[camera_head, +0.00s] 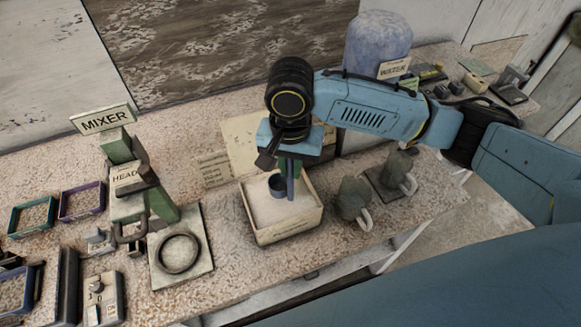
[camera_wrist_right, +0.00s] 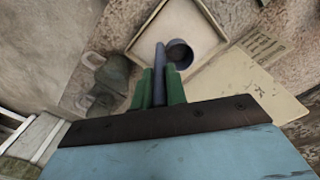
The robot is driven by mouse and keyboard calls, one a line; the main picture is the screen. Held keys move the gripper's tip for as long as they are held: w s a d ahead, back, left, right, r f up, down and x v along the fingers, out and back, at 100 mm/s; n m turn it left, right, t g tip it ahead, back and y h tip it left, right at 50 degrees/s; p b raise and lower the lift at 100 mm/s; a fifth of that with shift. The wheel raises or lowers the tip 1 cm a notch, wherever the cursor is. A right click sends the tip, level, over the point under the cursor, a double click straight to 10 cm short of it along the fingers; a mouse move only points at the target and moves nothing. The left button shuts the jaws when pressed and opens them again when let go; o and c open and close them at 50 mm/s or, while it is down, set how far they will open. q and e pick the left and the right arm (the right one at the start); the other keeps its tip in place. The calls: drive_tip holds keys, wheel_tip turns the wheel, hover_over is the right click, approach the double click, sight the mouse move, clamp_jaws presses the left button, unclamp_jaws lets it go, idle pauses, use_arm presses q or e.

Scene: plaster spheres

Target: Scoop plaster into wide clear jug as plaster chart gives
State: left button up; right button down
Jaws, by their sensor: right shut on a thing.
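My right gripper (camera_head: 288,172) points down over the plaster box (camera_head: 290,231), shut on the upright handle of a dark scoop (camera_head: 277,186). The green fingers (camera_wrist_right: 160,88) close around the handle in the wrist view, where the scoop's round cup (camera_wrist_right: 180,51) shows over the pale plaster. I cannot tell whether the cup touches the plaster or holds any. Two grey, see-through jugs stand right of the box: a nearer one (camera_head: 351,198) and a farther one (camera_head: 399,167) on a dark plate. A pale board with writing (camera_wrist_right: 245,85), perhaps the chart, stands behind the box.
A mixer (camera_head: 150,190) with a ring on its base plate (camera_head: 196,270) stands left of the box. Colored trays (camera_head: 82,201) and a switch box (camera_head: 103,298) lie farther left. A blue water tank (camera_head: 377,42) stands at the back. The counter's front edge is near the jugs.

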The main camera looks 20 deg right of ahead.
sight(290, 199)
wheel_tip(290, 199, down, 4)
drive_tip(key=shift+f, duration=0.15)
use_arm(q)
drive_tip(key=shift+s+f, duration=0.6)
drive_tip(key=shift+f, duration=0.1)
use_arm(e)
drive_tip(key=shift+f, duration=1.85)
use_arm(q)
drive_tip(key=shift+w, duration=0.1)
